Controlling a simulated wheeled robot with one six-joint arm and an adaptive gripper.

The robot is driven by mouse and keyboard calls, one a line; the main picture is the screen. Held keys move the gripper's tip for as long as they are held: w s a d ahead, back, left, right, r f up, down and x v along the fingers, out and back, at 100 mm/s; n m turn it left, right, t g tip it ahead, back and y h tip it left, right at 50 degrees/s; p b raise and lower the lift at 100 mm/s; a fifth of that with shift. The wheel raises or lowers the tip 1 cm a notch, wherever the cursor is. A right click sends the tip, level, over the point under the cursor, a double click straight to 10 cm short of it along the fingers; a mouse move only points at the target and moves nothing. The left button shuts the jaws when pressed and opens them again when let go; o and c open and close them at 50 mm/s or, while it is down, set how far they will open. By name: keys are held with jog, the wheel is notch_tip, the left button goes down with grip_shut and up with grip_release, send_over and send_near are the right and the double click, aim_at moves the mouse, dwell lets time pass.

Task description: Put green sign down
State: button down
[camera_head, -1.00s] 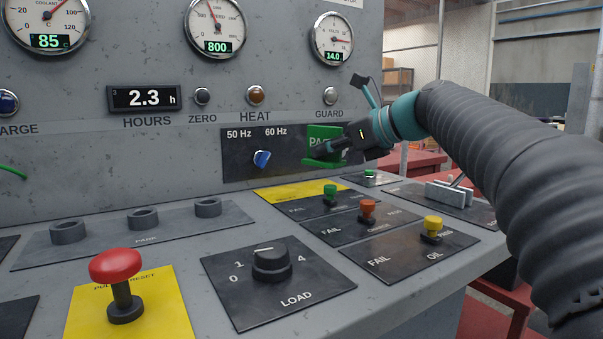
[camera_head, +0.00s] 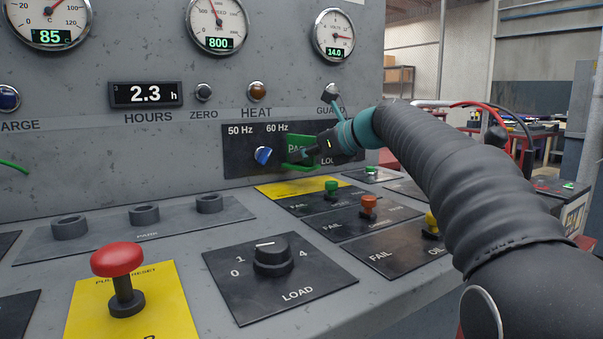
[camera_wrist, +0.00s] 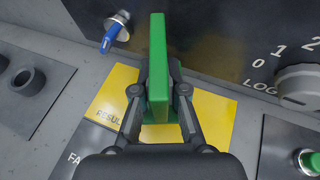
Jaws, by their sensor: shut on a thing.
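The green sign (camera_head: 299,150), lettered "PA..." in the part that shows, is upright in front of the black plate on the panel in the head view. My gripper (camera_head: 312,150) is shut on it from the right and hides part of it. In the wrist view the green sign (camera_wrist: 158,65) stands edge-on between the fingers of my gripper (camera_wrist: 158,95). Below it is the yellow "RESUL..." plate (camera_wrist: 108,100), which also shows on the desk in the head view (camera_head: 290,188). I cannot tell whether the sign touches the desk.
A blue switch (camera_head: 263,155) is just left of the sign. A knob (camera_wrist: 300,85) sticks out to its right in the wrist view. A red button (camera_head: 118,262) is at lower left.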

aim_at(301, 169)
jog(key=shift+w+a+f+b, duration=0.15)
jog(key=shift+f+b, duration=0.4)
jog(key=shift+f, duration=1.2)
jog(key=shift+f, duration=0.15)
jog(key=c, duration=1.2)
grip_release()
jog(key=shift+r, duration=0.2)
jog(key=v, duration=1.2)
jog(key=shift+f+p, duration=0.1)
jog(key=shift+p, duration=0.3)
